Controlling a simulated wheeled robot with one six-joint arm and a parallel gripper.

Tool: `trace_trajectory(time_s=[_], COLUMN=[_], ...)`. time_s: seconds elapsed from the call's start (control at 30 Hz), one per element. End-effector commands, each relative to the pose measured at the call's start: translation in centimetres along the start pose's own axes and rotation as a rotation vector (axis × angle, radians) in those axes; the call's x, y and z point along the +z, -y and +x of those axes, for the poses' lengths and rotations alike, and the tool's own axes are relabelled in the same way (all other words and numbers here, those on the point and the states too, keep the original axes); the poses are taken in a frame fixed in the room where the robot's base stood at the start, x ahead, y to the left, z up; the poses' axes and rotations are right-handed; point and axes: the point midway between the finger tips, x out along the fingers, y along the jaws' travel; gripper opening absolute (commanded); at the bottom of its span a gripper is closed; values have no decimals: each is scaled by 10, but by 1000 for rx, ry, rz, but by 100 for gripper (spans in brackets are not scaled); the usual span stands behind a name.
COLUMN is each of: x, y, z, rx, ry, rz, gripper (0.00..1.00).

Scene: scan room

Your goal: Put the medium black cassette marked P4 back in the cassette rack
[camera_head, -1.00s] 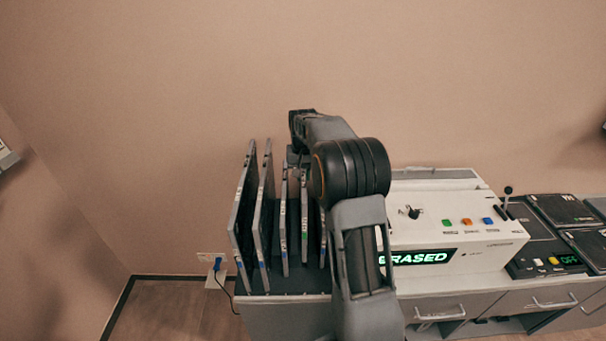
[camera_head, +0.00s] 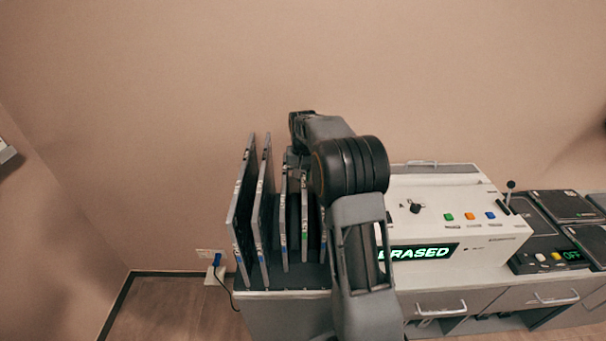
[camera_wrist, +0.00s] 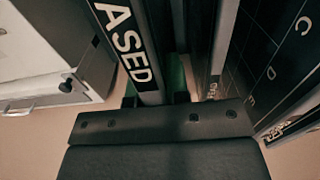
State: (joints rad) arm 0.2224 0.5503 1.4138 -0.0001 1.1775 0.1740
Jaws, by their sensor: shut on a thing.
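The cassette rack (camera_head: 290,280) stands at the left end of the bench. Several thin dark cassettes stand upright in it: two tall ones (camera_head: 240,215) at the left and shorter ones (camera_head: 284,225) to their right. My arm hides the rack's right part. My gripper (camera_wrist: 156,101) shows from close up in the wrist view, low among upright panels, shut on a cassette that I take for the medium black one; I cannot read P4. A strip with white letters "ASED" (camera_wrist: 125,45) rises just beyond the fingers.
A white machine (camera_head: 440,220) with an "ERASED" display (camera_head: 420,252) and coloured buttons stands right of my arm. Flat black cassettes (camera_head: 562,206) lie farther right. A wall is close behind the rack. Floor (camera_head: 170,310) is open at the left.

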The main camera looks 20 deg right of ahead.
Motion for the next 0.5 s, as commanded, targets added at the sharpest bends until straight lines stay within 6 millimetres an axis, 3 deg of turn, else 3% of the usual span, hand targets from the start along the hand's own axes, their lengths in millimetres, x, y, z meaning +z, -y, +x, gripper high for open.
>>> trace_trajectory(time_s=[0.5], x=[-1], y=[0], z=[16], rx=[-1], ry=[-4], rz=[0], gripper=[0])
